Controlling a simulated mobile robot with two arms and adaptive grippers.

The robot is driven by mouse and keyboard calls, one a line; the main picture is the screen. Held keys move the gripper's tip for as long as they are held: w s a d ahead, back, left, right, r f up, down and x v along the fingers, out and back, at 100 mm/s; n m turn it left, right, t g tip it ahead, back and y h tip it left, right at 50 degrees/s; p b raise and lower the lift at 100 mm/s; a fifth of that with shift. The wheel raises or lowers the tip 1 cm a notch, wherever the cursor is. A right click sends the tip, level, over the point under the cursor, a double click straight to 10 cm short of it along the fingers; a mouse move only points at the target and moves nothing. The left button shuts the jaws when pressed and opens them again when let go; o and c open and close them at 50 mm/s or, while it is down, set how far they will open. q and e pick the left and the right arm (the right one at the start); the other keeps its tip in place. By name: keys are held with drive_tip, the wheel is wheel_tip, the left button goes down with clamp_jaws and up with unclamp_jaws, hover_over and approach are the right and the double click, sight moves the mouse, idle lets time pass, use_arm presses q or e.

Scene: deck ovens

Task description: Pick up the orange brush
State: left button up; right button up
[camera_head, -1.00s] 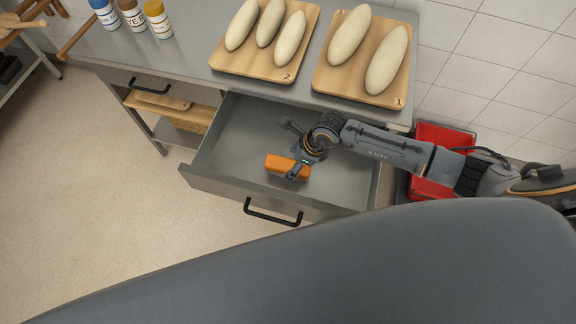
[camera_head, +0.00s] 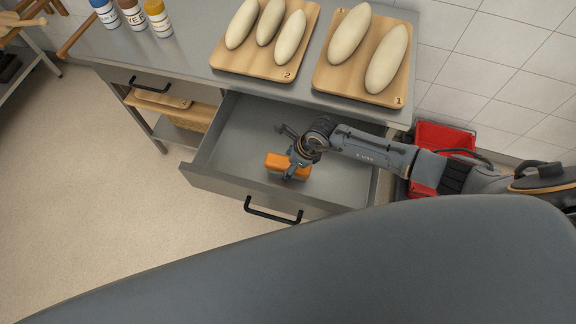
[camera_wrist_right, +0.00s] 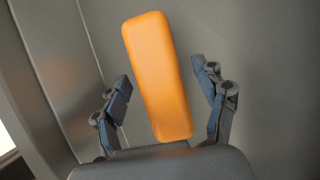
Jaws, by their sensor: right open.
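The orange brush (camera_head: 276,161) lies in the open drawer (camera_head: 345,180), near its front wall. In the right wrist view the brush (camera_wrist_right: 157,75) is a long orange block, slightly tilted, lying between and ahead of the two fingers. My right gripper (camera_head: 286,152) is over the brush in the drawer and hides part of it. In the right wrist view the gripper (camera_wrist_right: 165,105) is open, with one finger on each side of the brush and a gap visible on both sides. My left gripper does not show.
Above the drawer, the steel counter (camera_head: 190,60) holds two wooden boards (camera_head: 225,62) (camera_head: 330,88) with pale dough loaves. Several capped bottles (camera_head: 158,18) stand at the left. A red bin (camera_head: 428,140) is right of the drawer. The drawer walls enclose my gripper.

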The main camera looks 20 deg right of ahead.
idle(0.3)
drive_tip(key=c, duration=1.3)
drive_tip(key=shift+r+p, duration=0.2)
drive_tip(key=shift+p, duration=0.1)
wheel_tip(320, 180, up, 10)
drive_tip(key=shift+r+b, duration=0.1)
drive_tip(key=shift+b, duration=0.8)
